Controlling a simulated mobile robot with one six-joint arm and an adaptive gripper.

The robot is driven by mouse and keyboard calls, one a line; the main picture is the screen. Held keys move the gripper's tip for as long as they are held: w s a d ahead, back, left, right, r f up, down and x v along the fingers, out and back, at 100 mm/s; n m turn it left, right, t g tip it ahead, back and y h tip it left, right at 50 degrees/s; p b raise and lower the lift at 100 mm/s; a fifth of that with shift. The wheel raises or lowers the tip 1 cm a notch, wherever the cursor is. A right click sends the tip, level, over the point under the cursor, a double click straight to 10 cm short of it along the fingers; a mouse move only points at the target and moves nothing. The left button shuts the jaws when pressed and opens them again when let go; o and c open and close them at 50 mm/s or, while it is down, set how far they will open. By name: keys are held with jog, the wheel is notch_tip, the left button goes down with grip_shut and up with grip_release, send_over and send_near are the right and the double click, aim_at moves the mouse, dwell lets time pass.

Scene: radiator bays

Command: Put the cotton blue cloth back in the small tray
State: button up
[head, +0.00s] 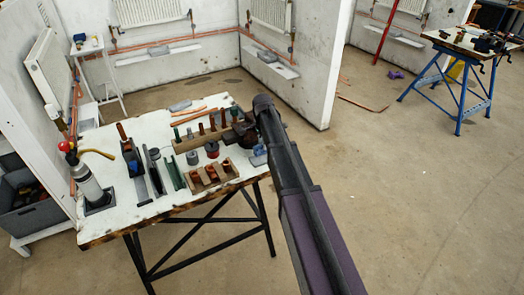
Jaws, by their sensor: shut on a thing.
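My gripper (243,136) is at the right end of the white worktable, low over its top. Its jaws look shut, and the fingertips are small and dark in the head view. A pale blue patch, seemingly the blue cloth (259,150), shows just right of and below the fingers at the table edge. The jaws and my arm hide part of it, so its hold and shape are hard to make out. I cannot tell for sure which thing is the small tray. A small grey piece (180,105) lies at the table's back.
A partition wall (310,60) stands behind. Floor at right is open, before a blue trestle (460,95).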

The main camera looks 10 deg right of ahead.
aim_at(262, 150)
jog(key=shift+s+f+b, duration=0.1)
jog(key=shift+f+b, duration=1.25)
jog(key=shift+f, duration=0.35)
jog(key=shift+f, duration=0.1)
jog(key=o, duration=1)
jog(key=shift+r, duration=0.25)
notch_tip(262, 150, up, 12)
jog(key=p, duration=1.2)
jog(key=shift+f, duration=0.1)
jog(key=s+n, duration=1.4)
jog(key=s, duration=1.5)
jog(key=shift+a, duration=0.2)
